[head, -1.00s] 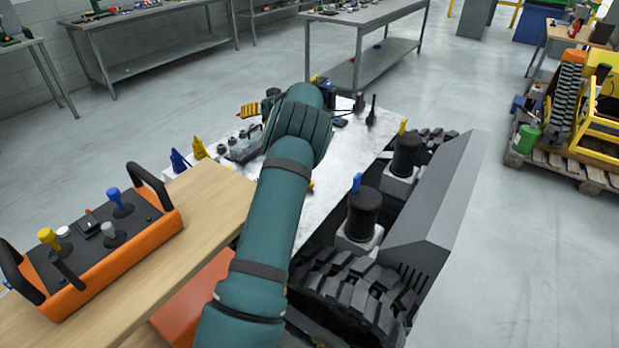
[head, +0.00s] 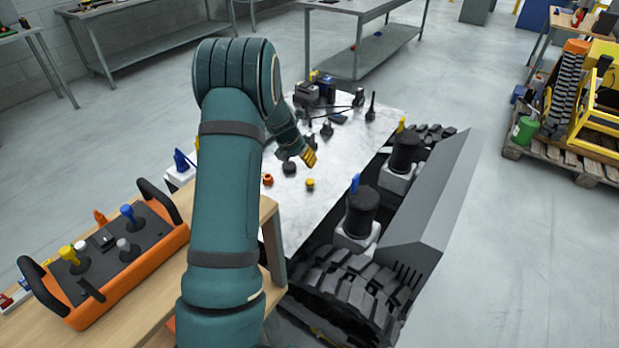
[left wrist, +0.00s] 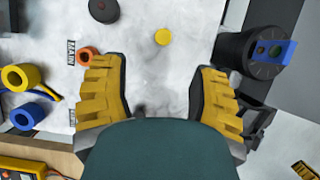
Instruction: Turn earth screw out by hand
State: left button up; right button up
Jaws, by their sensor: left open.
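Several small round parts sit on the pale top plate of the tracked carrier (head: 352,182); I cannot tell for sure which is the earth screw. A small yellow knob (head: 310,184) stands on the plate, and it shows in the left wrist view (left wrist: 162,36) beyond the fingertips. An orange ring-shaped part (head: 267,179) also shows in the left wrist view (left wrist: 86,56), close beside the left-hand finger. A black round knob (head: 289,168) lies between them. My left gripper (head: 309,157) is open and empty above the plate; its yellow fingers (left wrist: 158,95) are spread wide. My right gripper is out of view.
Two black cylinders, the nearer (head: 361,212) with a blue lever, stand right of the plate by the tracks. An orange control box (head: 150,262) sits on a wooden bench at left. Black tools and devices (head: 322,90) crowd the plate's far end.

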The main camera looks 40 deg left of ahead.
aim_at(310, 181)
pick_arm(q)
jog(key=shift+m, duration=0.4)
jog(key=b+x, duration=0.1)
jog(key=x, duration=0.3)
jog(key=b+x, duration=0.1)
jog(key=x, duration=0.4)
jog(key=s+d+b+x, duration=0.1)
jog(key=x, duration=0.3)
jog(key=shift+w+f, duration=0.2)
jog(key=shift+f, duration=0.35)
grip_shut()
